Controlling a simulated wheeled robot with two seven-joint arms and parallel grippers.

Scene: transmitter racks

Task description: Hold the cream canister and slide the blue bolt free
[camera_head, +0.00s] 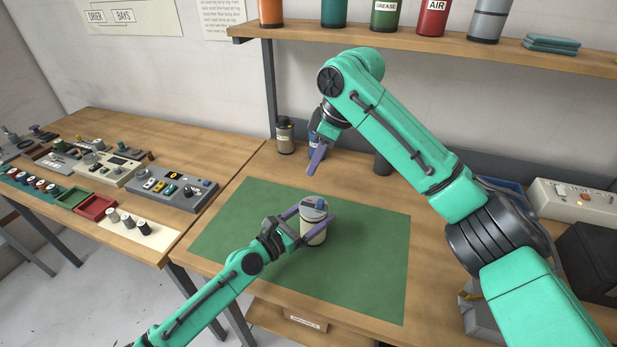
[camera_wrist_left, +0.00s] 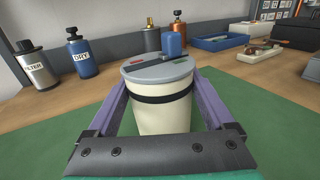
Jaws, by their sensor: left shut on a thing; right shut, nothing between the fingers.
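The cream canister (camera_head: 313,230) stands upright on the green mat (camera_head: 375,240), with a grey lid and a dark band in the left wrist view (camera_wrist_left: 163,115). My left gripper (camera_head: 316,215) is shut on the canister, one purple finger on each side. My right gripper (camera_head: 317,157) is shut and empty, behind and above the canister, in front of the blue DRY bottle (camera_wrist_left: 82,56).
A grey FILTER can (camera_head: 285,136) stands at the mat's back left. A shelf (camera_head: 400,47) with several canisters runs above the back. A side table with control boxes (camera_head: 175,187) is at left, a white box (camera_head: 575,200) at right. The mat around the canister is clear.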

